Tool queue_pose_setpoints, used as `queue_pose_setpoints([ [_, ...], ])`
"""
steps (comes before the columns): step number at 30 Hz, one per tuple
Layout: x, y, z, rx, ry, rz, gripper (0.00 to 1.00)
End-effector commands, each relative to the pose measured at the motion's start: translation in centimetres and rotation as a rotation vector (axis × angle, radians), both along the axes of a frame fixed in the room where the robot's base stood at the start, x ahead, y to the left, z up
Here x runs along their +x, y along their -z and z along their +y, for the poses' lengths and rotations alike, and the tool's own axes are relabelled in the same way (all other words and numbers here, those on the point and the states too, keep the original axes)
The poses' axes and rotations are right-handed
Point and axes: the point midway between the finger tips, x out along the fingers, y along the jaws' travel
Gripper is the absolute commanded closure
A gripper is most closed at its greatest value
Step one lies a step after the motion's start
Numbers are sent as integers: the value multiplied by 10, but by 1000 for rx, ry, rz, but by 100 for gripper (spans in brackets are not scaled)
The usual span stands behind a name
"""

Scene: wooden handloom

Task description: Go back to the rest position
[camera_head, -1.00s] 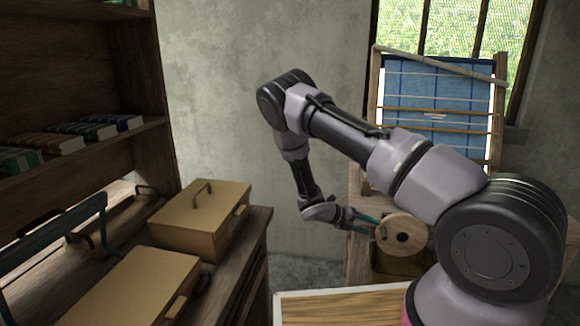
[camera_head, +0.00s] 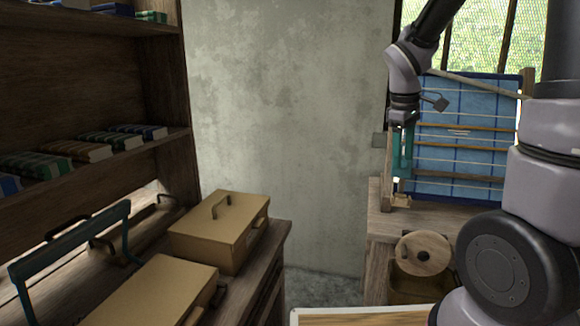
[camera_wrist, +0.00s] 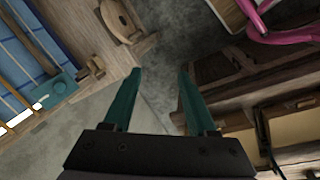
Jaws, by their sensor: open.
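My gripper (camera_head: 402,172) points down in the head view, in front of the left side of the loom. Its teal fingers are apart in the wrist view (camera_wrist: 160,75), with nothing between them but the floor and wall beyond. The wooden loom with blue cloth (camera_head: 455,150) stands under the window, and its cloth also shows at the left of the wrist view (camera_wrist: 28,62). A round wooden disc (camera_head: 424,253) sits at the loom's lower front.
Two tan boxes with handles (camera_head: 225,232) stand on the wooden cabinet (camera_head: 262,268) at left. A teal-framed handle (camera_head: 70,246) stands beside them. A shelf (camera_head: 150,148) holds several books. A light-edged wooden board (camera_head: 365,318) lies at the bottom. The wall between cabinet and loom is clear.

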Motion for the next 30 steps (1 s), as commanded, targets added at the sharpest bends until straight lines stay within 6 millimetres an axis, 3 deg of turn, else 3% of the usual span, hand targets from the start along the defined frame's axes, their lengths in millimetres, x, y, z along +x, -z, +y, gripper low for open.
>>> queue_pose_setpoints([
  [1, -12, -18, 0, 48, 80, -51, 42],
  [6, -51, -66, 8, 224, 363, -192, 42],
  [13, -106, -113, 22, 472, 707, -346, 42],
  [21, -143, -135, 35, 651, 924, -425, 42],
  [30, -147, -136, 36, 670, 947, -431, 42],
])
